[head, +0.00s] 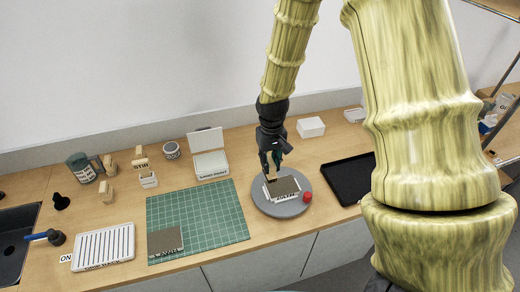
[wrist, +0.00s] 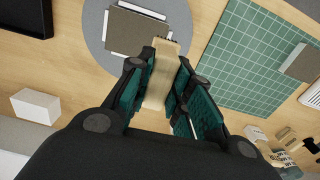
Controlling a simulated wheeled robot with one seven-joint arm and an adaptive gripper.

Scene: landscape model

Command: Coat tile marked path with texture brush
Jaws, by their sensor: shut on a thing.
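My gripper (head: 271,166) is shut on a pale wooden brush (wrist: 161,72), which also shows edge-on in the wrist view between the two finger pads. In the head view the brush is mostly hidden by the fingers. My gripper is over the tile's back left part. The brush's dark tip is at the tile's edge in the wrist view; I cannot tell whether it touches.
A green cutting mat (head: 205,215) lies left, with another grey tile (head: 165,241) on it. A black tray (head: 347,180) is right of the turntable, which has a red knob (head: 308,197). A white box (head: 311,127) stands behind; an open white case (head: 210,163) is back left.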

